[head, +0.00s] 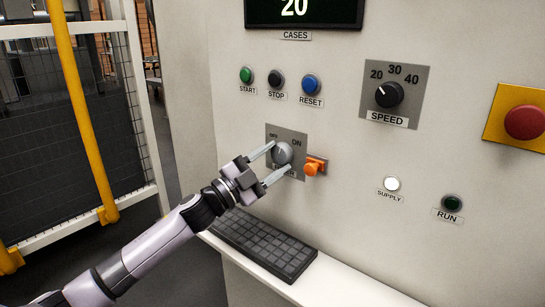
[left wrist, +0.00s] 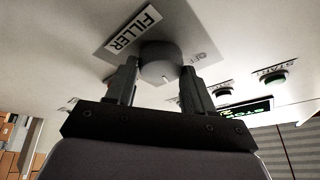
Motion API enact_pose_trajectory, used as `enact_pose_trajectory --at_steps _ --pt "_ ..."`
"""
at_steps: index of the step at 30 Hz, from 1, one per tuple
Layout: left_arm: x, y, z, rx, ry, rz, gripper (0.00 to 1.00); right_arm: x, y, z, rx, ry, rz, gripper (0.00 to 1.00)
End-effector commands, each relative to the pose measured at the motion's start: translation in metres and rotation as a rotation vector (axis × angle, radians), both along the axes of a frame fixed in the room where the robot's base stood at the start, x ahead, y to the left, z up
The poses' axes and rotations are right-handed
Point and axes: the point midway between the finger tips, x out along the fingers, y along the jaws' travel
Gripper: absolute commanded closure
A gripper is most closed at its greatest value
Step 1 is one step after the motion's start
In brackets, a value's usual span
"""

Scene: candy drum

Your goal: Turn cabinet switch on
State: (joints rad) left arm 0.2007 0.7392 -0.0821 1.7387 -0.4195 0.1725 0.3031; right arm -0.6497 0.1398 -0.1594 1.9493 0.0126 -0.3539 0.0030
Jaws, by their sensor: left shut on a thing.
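The cabinet switch is a grey round knob (head: 282,152) on a grey plate marked OFF at upper left and ON at upper right. My left gripper (head: 280,157) reaches it from the lower left, with one finger on each side, shut on the knob. In the left wrist view the knob (left wrist: 161,61) sits between the fingertips, beside a FILLER label (left wrist: 133,28) and the OFF mark. A small pale mark shows on the knob there; in the head view the knob's pointing direction is unclear. My right gripper is not in view.
An orange piece (head: 313,166) juts out just right of the switch plate. START, STOP and RESET buttons (head: 276,80) are above, a SPEED dial (head: 389,95) upper right, a red emergency button (head: 525,122) far right. A keyboard (head: 262,243) lies on the ledge below.

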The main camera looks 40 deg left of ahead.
Motion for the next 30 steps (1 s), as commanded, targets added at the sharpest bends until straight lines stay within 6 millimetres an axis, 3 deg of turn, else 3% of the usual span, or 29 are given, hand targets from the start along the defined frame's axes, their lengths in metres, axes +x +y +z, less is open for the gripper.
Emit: enact_pose_trajectory --at_steps 15,30 --pt "0.001 0.004 0.005 0.403 -0.033 0.002 0.78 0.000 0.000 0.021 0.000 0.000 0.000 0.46" --pt "0.001 0.004 0.005 0.516 -0.042 0.003 0.78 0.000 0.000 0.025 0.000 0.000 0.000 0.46"
